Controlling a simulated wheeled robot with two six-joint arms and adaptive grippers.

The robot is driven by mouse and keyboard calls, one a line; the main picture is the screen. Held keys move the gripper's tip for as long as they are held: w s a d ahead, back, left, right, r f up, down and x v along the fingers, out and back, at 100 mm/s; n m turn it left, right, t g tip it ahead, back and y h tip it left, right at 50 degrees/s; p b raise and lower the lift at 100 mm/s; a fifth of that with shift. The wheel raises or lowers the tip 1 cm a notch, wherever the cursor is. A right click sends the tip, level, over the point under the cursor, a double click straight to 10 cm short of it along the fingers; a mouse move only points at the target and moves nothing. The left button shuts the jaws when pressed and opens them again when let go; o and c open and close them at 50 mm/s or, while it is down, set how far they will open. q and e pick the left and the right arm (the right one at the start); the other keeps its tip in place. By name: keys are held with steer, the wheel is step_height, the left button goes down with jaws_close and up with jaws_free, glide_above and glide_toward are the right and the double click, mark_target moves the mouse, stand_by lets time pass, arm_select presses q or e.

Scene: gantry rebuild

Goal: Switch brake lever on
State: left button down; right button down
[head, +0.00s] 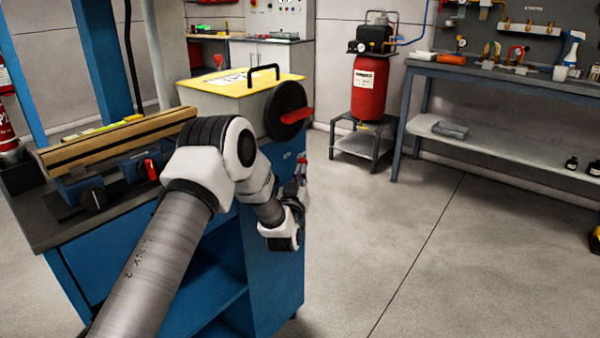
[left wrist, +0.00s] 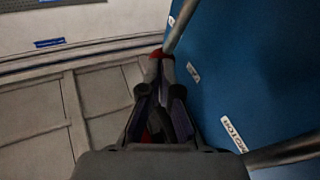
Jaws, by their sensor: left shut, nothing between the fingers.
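My left gripper (head: 301,180) is beside the right side of the blue machine cabinet (head: 277,255), pointing up. In the left wrist view its fingers (left wrist: 160,70) are shut along the blue panel. A thin grey rod (left wrist: 181,22) with a red part (left wrist: 159,54) at its lower end shows at the fingertips; I cannot tell whether they touch. I cannot tell for sure that this is the brake lever. A red handle (head: 297,116) on a black disc (head: 283,98) is above the gripper. My right gripper is out of view.
Small white labels (left wrist: 232,134) are on the blue panel, with another grey rod (left wrist: 285,152) close to the gripper. A red compressor tank (head: 369,90) and a workbench (head: 480,75) stand behind. The floor (head: 440,240) to the right is clear.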

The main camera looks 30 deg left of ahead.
arm_select(q)
steer(key=shift+w+r, duration=0.15)
steer(key=shift+r, duration=0.05)
steer(key=w+m+g+h+p, duration=0.2)
steer(key=w+g+p, duration=0.5)
steer(key=p, duration=0.6)
steer(key=shift+w+d+f+m+p, duration=0.35)
steer(key=shift+f+m, duration=0.1)
steer(key=shift+m, duration=0.35)
steer(key=shift+r, duration=0.1)
